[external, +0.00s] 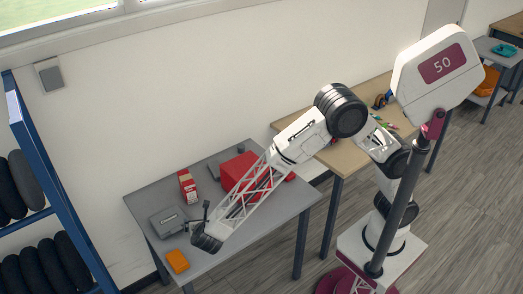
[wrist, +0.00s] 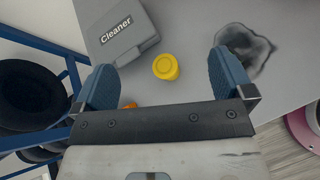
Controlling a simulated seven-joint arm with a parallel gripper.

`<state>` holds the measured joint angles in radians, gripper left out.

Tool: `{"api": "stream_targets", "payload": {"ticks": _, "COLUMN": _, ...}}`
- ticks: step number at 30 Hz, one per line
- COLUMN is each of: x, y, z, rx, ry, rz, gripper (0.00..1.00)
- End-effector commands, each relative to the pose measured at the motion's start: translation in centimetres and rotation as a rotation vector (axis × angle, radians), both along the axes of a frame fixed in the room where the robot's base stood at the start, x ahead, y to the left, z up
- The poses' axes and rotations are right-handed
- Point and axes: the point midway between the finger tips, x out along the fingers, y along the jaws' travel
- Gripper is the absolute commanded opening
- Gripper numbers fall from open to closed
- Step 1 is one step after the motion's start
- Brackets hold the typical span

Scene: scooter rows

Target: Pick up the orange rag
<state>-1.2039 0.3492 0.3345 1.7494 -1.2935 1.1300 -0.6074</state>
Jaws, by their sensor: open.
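The orange rag (external: 177,261) lies folded at the front left edge of the grey table in the external view. In the wrist view only a small orange patch (wrist: 130,105) shows beside the left finger; my gripper hides the rest. My gripper (external: 203,232) is over the table, to the right of and behind the rag in the external view. In the wrist view its two blue fingers (wrist: 165,80) are wide apart and empty, and they are not around the rag.
A grey "Cleaner" case (external: 168,221) also shows in the wrist view (wrist: 125,30). A round yellow object (wrist: 166,66) and a dark grey patch (wrist: 245,48) are on the table (external: 222,262). A red-and-white box (external: 187,186) and red container (external: 238,171) stand behind. A blue tyre rack (external: 75,250) is left.

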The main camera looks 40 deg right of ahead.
Motion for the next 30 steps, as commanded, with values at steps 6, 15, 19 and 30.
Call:
{"api": "stream_targets", "payload": {"ticks": 6, "x": -5.8, "y": 7.1, "z": -4.2, "rx": -0.094, "ry": -0.039, "rz": 0.172, "gripper": 0.99}}
{"api": "stream_targets", "payload": {"ticks": 15, "x": -11.5, "y": 12.7, "z": -8.0, "rx": -0.174, "ry": -0.083, "rz": 0.325, "gripper": 0.99}}
{"api": "stream_targets", "payload": {"ticks": 19, "x": -12.3, "y": 13.4, "z": -8.5, "rx": -0.186, "ry": -0.09, "rz": 0.346, "gripper": 0.99}}
{"api": "stream_targets", "payload": {"ticks": 30, "x": -12.3, "y": 13.4, "z": -8.5, "rx": -0.186, "ry": -0.09, "rz": 0.347, "gripper": 0.99}}
